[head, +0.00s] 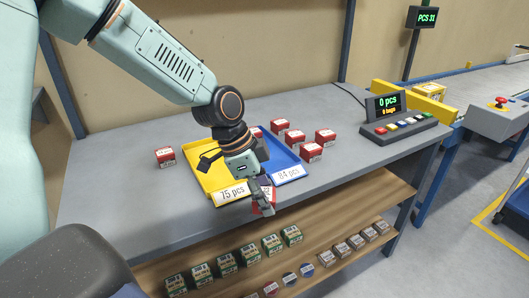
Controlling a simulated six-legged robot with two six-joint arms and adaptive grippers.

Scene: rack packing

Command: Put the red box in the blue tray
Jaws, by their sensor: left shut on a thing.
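My left gripper (256,190) reaches down over the front of the trays and is shut on a red box (266,204), which is partly hidden by the fingers. The held box is in front of the labels, near the table's front edge. The blue tray (296,167) lies just behind and to the right, with an "84 pcs" label. Other red boxes (295,137) stand in or around the blue tray, and one red box (165,157) stands alone on the table at the left. My right gripper is not in view.
A yellow tray (207,181) labelled "75 pcs" adjoins the blue tray on the left. A counter console (396,116) stands at the table's right.

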